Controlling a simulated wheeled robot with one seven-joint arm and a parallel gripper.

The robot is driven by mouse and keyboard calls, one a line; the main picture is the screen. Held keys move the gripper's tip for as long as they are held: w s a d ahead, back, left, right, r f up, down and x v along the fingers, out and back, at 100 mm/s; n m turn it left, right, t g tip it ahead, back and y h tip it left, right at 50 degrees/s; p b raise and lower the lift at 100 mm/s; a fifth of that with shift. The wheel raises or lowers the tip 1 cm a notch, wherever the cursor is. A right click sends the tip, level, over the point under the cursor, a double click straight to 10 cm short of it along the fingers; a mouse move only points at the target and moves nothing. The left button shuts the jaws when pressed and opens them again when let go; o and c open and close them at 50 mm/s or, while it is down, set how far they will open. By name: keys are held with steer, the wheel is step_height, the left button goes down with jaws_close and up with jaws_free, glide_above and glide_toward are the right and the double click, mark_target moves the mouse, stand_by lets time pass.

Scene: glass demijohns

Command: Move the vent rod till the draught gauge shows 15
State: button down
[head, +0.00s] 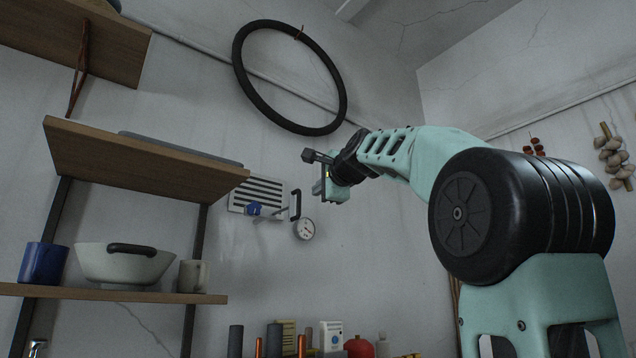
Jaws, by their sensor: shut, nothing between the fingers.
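A pale louvred vent (262,190) with dark slots is fixed to the wall left of my gripper. A rod (274,213) runs across its lower part, with a blue piece (253,208) at its left and a dark upright handle (296,204) near its right. The round white draught gauge (304,229) hangs just below the handle; its needle and numbers are too small to read. My gripper (316,172) is shut and empty, up and to the right of the handle. It appears apart from the rod in this view; its depth from the wall is hard to judge.
A wooden shelf (120,298) at left bears a blue mug (43,263), a pale bowl (122,264) and a grey mug (193,276). A higher shelf (140,160) juts out near the vent. Several bottles and boxes stand below. A black hoop (238,62) hangs above.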

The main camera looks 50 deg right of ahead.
mark_target(299, 202)
steer(key=p+x, duration=0.4)
steer(key=x, duration=0.5)
steer(key=shift+w+d+f, duration=0.1)
steer(key=shift+w+d, duration=0.05)
steer(key=shift+w, duration=0.15)
steer(key=shift+w, duration=0.1)
